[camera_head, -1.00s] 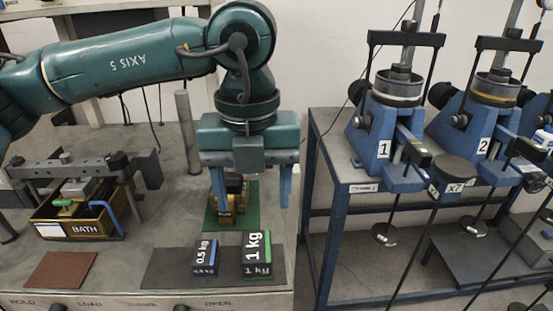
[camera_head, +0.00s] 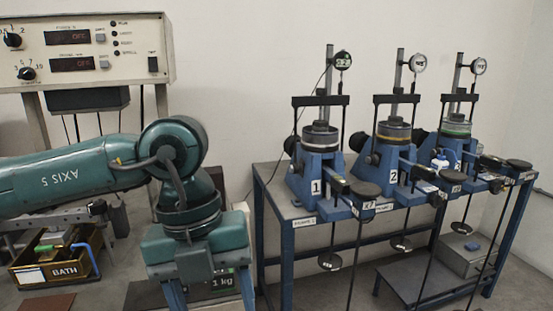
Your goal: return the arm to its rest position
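My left arm comes in from the left, a green arm marked AXIS 5. Its gripper (camera_head: 211,294) points down at the bottom of the view, over the worktop. The two blue fingers stand wide apart, so it is open; their tips are cut off by the lower edge. A black block marked 1 kg (camera_head: 222,281) shows behind and between the fingers, partly hidden by the gripper. I see no contact between them. My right gripper is not in view.
A control panel (camera_head: 85,48) with displays reading OFF is at upper left. A blue bench (camera_head: 283,215) at right carries blue machines numbered 1 (camera_head: 316,187) and 2 (camera_head: 392,177), plus another.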

